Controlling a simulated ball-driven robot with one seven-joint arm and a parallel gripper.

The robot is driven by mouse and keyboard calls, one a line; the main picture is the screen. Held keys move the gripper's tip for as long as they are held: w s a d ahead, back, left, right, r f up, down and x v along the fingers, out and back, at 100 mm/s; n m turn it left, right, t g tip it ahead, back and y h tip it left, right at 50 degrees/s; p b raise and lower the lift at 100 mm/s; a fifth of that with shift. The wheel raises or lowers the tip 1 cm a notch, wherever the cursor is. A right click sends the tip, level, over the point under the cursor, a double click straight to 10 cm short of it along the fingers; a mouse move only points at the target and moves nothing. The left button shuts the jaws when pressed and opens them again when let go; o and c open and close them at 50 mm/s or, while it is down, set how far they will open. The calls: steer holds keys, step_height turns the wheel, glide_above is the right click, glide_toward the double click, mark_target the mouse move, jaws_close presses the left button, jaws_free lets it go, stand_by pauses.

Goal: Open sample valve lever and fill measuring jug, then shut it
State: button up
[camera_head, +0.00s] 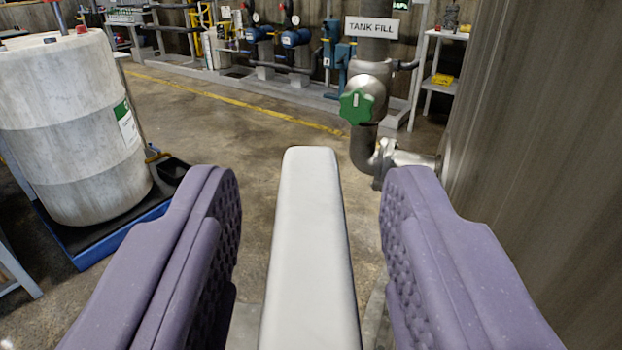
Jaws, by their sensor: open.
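My gripper (310,182) is open, with its two purple padded fingers wide apart at the lower left and lower right. Nothing is seen gripped by the pads. A grey pipe (362,150) with a green valve knob (357,106) stands ahead, a little right of centre, beyond the fingertips and apart from them. A white sign above it (372,27) reads TANK FILL. I cannot make out a sample valve lever or a measuring jug in this view. My fingers hide part of the floor and the lower pipework.
A large grey tank-like wall (545,150) fills the right side. A pale drum (70,125) stands on a blue-edged platform (120,225) at left. Blue pumps (295,38) and a shelf (440,75) stand behind. Open floor (250,135) with a yellow line lies between.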

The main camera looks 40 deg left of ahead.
jaws_close()
steer(key=shift+s+a+n+g+y, duration=0.15)
steer(key=shift+n+g+y, duration=0.6)
steer(key=shift+g, duration=0.1)
steer(key=shift+s+a+n+g+y, duration=0.15)
steer(key=shift+s+n+g+y, duration=0.05)
steer(key=shift+n+g+y, duration=0.55)
steer(key=shift+s+a+n+g+y, duration=0.15)
steer(key=shift+n+g+y, duration=0.55)
steer(key=shift+g+y, duration=0.15)
jaws_free()
steer(key=p+v, duration=0.1)
steer(key=v, duration=0.6)
steer(key=shift+s+d, duration=0.25)
steer(key=shift+d, duration=0.05)
steer(key=shift+s, duration=0.1)
